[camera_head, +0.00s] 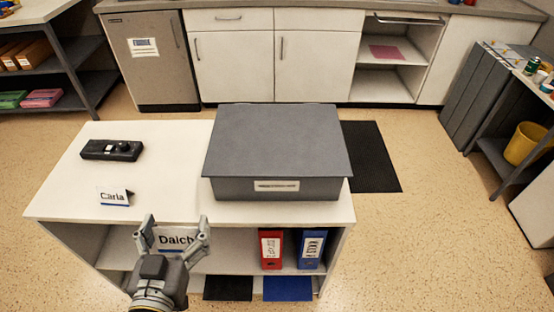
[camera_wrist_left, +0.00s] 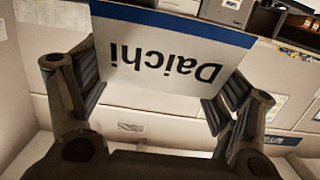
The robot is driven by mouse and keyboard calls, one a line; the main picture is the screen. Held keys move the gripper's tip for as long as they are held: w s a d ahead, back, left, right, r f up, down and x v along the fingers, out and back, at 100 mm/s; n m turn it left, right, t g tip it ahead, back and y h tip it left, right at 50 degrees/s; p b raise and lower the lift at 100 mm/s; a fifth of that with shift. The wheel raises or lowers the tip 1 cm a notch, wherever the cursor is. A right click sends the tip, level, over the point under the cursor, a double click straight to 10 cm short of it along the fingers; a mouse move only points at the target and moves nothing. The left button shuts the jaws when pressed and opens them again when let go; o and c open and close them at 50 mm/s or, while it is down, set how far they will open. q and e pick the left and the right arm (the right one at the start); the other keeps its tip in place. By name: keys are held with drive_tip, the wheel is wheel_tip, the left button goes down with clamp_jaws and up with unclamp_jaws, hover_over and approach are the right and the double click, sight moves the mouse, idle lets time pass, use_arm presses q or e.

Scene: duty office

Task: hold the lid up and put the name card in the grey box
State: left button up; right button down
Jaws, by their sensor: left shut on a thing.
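The grey box (camera_head: 278,150) stands on the right part of the white cabinet top, its lid shut and a label on its front. My left gripper (camera_head: 175,236) is shut on a white name card reading "Daichi" (camera_head: 176,239), in front of the cabinet's front edge. In the left wrist view the Daichi card (camera_wrist_left: 165,50) appears upside down between the two fingers, with a blue stripe along one edge. Another name card, "Carla" (camera_head: 114,197), stands on the cabinet top at the left. My right gripper is not in view.
A black device (camera_head: 111,150) lies at the back left of the cabinet top (camera_head: 160,165). A red binder (camera_head: 271,249) and a blue binder (camera_head: 311,248) stand on the shelf below. A dark mat (camera_head: 370,157) lies on the floor at the right. The cabinet top's middle left is clear.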

use_arm(q)
drive_tip(key=shift+d, duration=0.1)
idle(0.3)
drive_tip(key=w+d+r+m+g+h, duration=0.5)
drive_tip(key=d+r+m+g+h, duration=0.1)
drive_tip(key=m+h, duration=0.5)
drive_tip(key=shift+d+g+h, duration=0.7)
drive_tip(key=shift+d+h, duration=0.6)
drive_tip(key=shift+d, duration=0.1)
